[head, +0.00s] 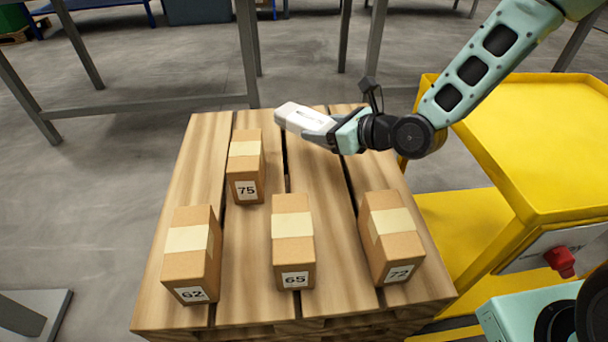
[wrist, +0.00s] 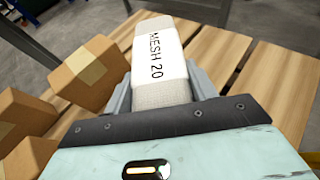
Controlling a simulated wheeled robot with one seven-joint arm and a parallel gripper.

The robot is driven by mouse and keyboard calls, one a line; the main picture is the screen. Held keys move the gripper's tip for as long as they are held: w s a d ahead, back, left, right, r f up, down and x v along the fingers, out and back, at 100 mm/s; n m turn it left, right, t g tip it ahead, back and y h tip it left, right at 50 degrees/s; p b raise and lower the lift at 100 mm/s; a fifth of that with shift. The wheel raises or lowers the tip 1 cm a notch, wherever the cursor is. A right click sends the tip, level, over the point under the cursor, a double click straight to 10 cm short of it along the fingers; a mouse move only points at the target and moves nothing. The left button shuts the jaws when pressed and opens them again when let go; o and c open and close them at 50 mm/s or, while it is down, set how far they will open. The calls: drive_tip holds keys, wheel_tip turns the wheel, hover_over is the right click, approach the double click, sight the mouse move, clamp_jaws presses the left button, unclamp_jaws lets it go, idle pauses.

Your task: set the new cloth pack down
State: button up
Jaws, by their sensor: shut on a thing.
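A white cloth pack (head: 303,122) is held by my gripper (head: 335,133) above the far part of the wooden pallet (head: 213,125). In the wrist view the pack (wrist: 162,55) reads "MESH 20" and sits between the two fingers of my gripper (wrist: 163,90), which are shut on it. The pack points to the left and away from my wrist in the head view. I cannot tell exactly how high it is over the boards.
Cardboard boxes marked 75 (head: 246,165), 62 (head: 192,252), 65 (head: 293,240) and 72 (head: 391,235) stand on the pallet. A yellow cart (head: 530,140) with a red knob (head: 560,262) stands to the right. Grey frame legs (head: 247,50) rise behind. The pallet's far right boards look bare.

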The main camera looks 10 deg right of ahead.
sight(321, 166)
wheel_tip(321, 166, down, 8)
drive_tip(key=b, duration=0.3)
drive_tip(key=shift+b, duration=0.35)
drive_tip(key=shift+r, duration=0.1)
drive_tip(key=o, duration=1)
